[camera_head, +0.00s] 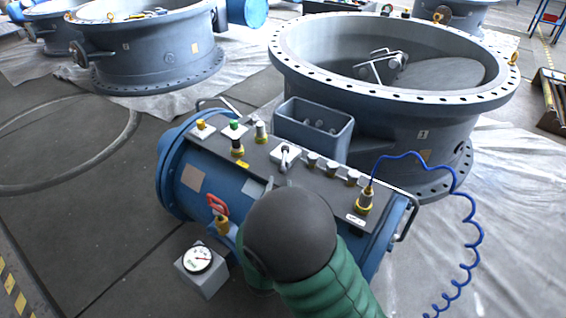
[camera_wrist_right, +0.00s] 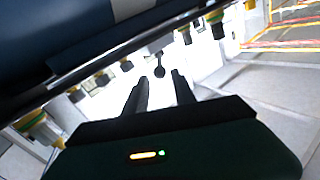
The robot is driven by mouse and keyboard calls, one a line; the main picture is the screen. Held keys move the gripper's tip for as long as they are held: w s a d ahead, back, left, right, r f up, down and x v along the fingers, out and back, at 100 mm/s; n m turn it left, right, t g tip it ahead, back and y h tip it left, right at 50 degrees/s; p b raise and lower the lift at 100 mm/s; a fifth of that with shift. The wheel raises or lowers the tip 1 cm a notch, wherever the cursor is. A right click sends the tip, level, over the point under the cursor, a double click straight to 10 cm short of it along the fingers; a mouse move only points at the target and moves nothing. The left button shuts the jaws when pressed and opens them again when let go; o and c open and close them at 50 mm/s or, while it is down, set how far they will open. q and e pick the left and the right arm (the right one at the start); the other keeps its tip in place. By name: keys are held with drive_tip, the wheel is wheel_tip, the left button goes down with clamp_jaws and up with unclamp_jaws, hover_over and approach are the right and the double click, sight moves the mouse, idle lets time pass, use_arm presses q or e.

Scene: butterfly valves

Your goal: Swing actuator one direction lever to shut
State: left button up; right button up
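The blue cylindrical actuator (camera_head: 200,205) lies in front of a grey butterfly valve (camera_head: 430,130), with a dark panel (camera_head: 325,180) of fittings along its top. A small lever (camera_head: 285,155) on a white square plate stands mid-panel. My right gripper (camera_head: 278,183) reaches in from below, just on the near side of the lever; my dark wrist hides part of the actuator. In the right wrist view the two fingers of this gripper (camera_wrist_right: 160,85) are apart, and the round-ended lever (camera_wrist_right: 158,68) shows between and beyond their tips. Contact cannot be told. My left gripper is out of view.
Brass fittings and green and yellow knobs (camera_head: 234,127) flank the lever on the panel. A blue coiled hose (camera_head: 470,225) rises at the right. A red-handled valve (camera_head: 218,208) and a pressure gauge (camera_head: 198,258) sit at the near left. More valves stand behind.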

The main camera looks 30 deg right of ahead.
sight(285, 152)
drive_tip(key=b+x, duration=0.1)
drive_tip(key=x, duration=0.5)
drive_tip(key=b+x, duration=0.2)
drive_tip(key=x, duration=0.3)
drive_tip(key=shift+w+d+f, duration=0.25)
drive_tip(key=shift+w+d, duration=0.05)
drive_tip(key=shift+w+d+r, duration=0.1)
drive_tip(key=shift+w+d, duration=0.1)
drive_tip(key=shift+w, duration=0.05)
clamp_jaws()
idle(0.4)
